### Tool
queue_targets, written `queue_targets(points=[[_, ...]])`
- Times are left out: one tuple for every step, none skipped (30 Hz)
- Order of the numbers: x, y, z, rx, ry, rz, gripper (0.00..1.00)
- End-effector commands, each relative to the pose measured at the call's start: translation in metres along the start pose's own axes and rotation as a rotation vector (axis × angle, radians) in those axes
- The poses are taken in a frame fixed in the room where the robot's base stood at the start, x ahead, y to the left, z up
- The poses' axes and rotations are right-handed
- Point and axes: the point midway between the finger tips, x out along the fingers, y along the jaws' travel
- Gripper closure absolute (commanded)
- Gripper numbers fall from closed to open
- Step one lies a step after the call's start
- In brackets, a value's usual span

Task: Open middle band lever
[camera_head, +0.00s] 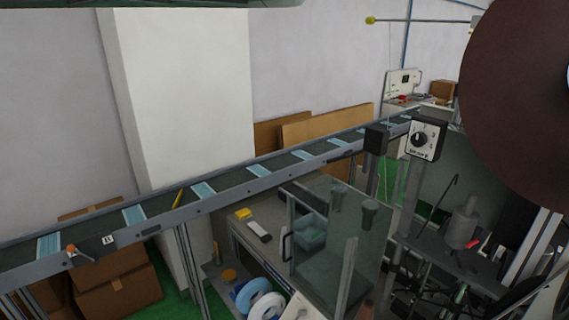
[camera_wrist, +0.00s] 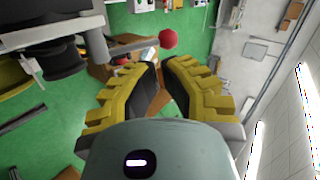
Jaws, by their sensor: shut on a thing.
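My gripper (camera_wrist: 160,66) shows in the wrist view, with yellow ribbed fingers and black pads. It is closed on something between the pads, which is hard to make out. A red ball knob (camera_wrist: 168,39) shows just past the fingertips; it looks like the end of a lever, but its shaft is not clear. My gripper is not visible in the head view. There, a small orange-tipped handle (camera_head: 71,249) sits on the near side of the conveyor, and a red handle (camera_head: 471,245) shows among the machinery at right. I cannot tell which is the middle band lever.
A conveyor (camera_head: 225,199) carrying several blue masks crosses the head view. A glass-walled cabinet (camera_head: 335,245) stands below it. A large brown disc (camera_head: 510,100) blocks the upper right. A control box with a dial (camera_head: 425,138) stands near it. Cardboard boxes (camera_head: 118,285) sit at lower left.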

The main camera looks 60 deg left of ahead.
Motion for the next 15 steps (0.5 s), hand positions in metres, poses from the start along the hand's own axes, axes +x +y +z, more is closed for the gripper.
queue_targets(points=[[-0.004,0.003,0.002,-0.003,-0.006,-0.001,1.0],[-0.007,0.002,0.003,-0.002,-0.006,-0.002,1.0],[-0.01,0.001,0.003,-0.002,-0.007,-0.002,1.0],[-0.013,0.001,0.003,-0.002,-0.008,-0.001,1.0],[-0.015,0.0,0.002,-0.003,-0.008,0.0,1.0],[-0.018,0.0,0.002,-0.004,-0.007,0.001,1.0],[-0.02,0.0,0.002,-0.003,-0.009,0.002,1.0],[-0.025,-0.001,0.003,0.0,-0.012,0.001,1.0],[-0.031,-0.003,0.003,0.002,-0.012,0.0,1.0],[-0.036,-0.004,0.003,0.001,-0.012,0.0,1.0],[-0.04,-0.005,0.003,0.001,-0.012,0.001,1.0],[-0.049,-0.009,0.003,0.0,-0.017,0.001,1.0],[-0.057,-0.011,0.004,-0.001,-0.017,0.0,1.0],[-0.062,-0.013,0.003,-0.003,-0.015,0.001,1.0],[-0.069,-0.015,0.003,-0.001,-0.015,0.002,1.0]])
